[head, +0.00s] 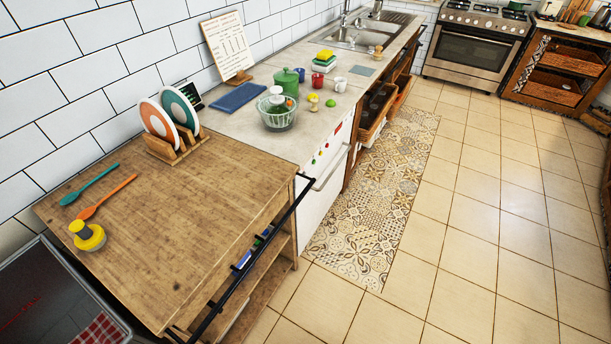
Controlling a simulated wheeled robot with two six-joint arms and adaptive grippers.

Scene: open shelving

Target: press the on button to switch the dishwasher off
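The dishwasher (320,198) is a white appliance under the grey countertop, to the right of the wooden table. Its front is seen at a steep angle and its door looks shut. Which one is the on button is too small to tell. Neither of my grippers is in view.
A wooden table (185,215) with a dark front rail (262,243) stands left of the dishwasher. A glass bowl (277,116) sits on the counter above it. A wooden drawer (372,130) sticks out beyond it. The patterned mat (368,222) and tiled floor (475,230) are clear.

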